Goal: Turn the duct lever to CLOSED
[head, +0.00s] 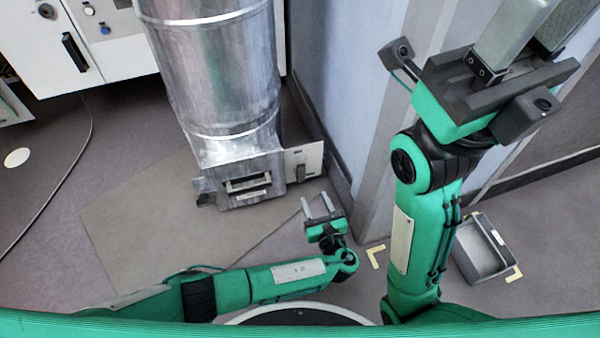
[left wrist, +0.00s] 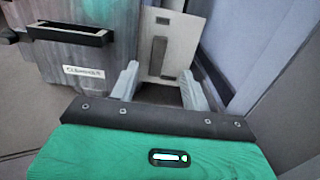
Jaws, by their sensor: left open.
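The silver duct (head: 215,70) comes down to a metal box (head: 240,175) on its lower end. A pale plate (head: 307,157) sits on the right side of this box. In the left wrist view the plate (left wrist: 178,35) carries a narrow upright grey lever (left wrist: 157,57) and a small dark marking above it, too small to read. My left gripper (head: 315,196) is open and empty, just below the plate in the head view. In the left wrist view its fingers reach toward the plate, one on each side of the lever, apart from it. My right gripper (head: 537,28) is raised at top right, its fingers apart, tips cut off.
The box front has a dark handle (left wrist: 68,34) and a white label (left wrist: 83,71). A wall corner (head: 385,130) stands right of the duct. A grey bin (head: 470,265) is on the floor at right. A white cabinet (head: 110,55) stands at upper left. The floor at left is mostly clear.

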